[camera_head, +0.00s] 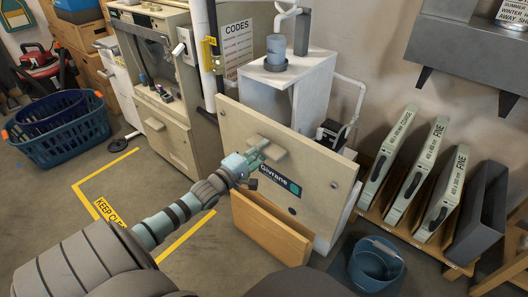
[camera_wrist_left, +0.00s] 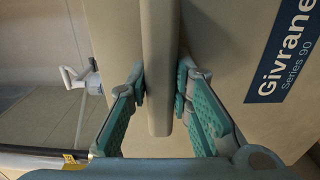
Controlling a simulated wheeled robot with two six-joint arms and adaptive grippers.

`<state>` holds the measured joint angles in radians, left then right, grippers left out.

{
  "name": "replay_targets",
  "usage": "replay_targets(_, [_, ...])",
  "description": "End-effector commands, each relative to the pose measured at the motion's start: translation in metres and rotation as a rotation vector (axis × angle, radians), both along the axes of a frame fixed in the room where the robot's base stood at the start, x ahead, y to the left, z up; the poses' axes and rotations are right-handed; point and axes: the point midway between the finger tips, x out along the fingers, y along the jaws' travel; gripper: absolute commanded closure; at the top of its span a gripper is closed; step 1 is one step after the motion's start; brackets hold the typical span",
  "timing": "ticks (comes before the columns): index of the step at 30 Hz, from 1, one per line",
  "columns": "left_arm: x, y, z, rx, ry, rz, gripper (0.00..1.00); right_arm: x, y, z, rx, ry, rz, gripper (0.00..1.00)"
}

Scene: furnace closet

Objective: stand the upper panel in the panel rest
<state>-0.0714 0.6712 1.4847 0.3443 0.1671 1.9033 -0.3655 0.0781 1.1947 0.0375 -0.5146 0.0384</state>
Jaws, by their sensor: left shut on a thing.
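The upper panel (camera_head: 318,180) is a beige sheet with a raised handle bar and a dark blue Givrane label, standing near upright in the head view. My left gripper (camera_head: 259,153) is shut on its handle. In the left wrist view, the fingers (camera_wrist_left: 161,95) press both sides of the handle bar (camera_wrist_left: 161,60). The wooden panel rest (camera_head: 268,232) is below the panel, low on the floor. The panel's lower edge meets the rest's top in the picture; I cannot tell whether it sits inside. My right gripper is not in view.
The furnace (camera_head: 160,60) stands behind left, its upper front open. A white cabinet (camera_head: 300,85) stands behind the panel. A blue bucket (camera_head: 376,262) and a rack of filters (camera_head: 430,190) are at right. A blue basket (camera_head: 60,128) is at far left.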

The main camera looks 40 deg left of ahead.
Motion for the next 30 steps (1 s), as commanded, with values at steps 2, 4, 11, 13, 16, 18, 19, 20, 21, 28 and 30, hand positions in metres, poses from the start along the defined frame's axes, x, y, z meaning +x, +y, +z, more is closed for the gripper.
replay_targets(2, [0.001,-0.001,0.003,0.000,-0.006,-0.002,1.00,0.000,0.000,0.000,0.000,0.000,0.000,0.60])
replay_targets(4, [0.000,-0.001,0.003,0.000,-0.006,-0.002,1.00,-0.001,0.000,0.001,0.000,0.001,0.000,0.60])
replay_targets(11, [0.000,0.000,0.005,0.000,-0.001,0.008,1.00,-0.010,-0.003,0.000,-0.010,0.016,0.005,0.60])
replay_targets(13, [0.000,0.000,0.006,0.000,0.003,0.015,1.00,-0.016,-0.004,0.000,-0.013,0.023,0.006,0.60])
replay_targets(16, [-0.001,0.001,0.007,0.000,0.010,0.026,1.00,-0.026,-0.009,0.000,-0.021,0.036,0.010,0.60])
replay_targets(18, [-0.001,0.002,0.007,-0.001,0.015,0.035,1.00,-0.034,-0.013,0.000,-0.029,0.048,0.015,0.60])
replay_targets(19, [-0.002,0.002,0.007,-0.001,0.017,0.038,1.00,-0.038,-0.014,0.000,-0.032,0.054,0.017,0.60])
replay_targets(20, [-0.002,0.002,0.007,-0.001,0.020,0.042,1.00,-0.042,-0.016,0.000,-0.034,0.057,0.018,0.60])
replay_targets(21, [-0.002,0.002,0.008,0.000,0.022,0.047,1.00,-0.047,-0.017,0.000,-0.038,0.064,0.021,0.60])
replay_targets(28, [-0.003,0.002,-0.016,0.002,0.026,0.051,1.00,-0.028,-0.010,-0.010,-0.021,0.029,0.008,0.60])
replay_targets(30, [-0.003,0.002,-0.021,0.002,0.025,0.051,1.00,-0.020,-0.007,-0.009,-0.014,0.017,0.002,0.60])
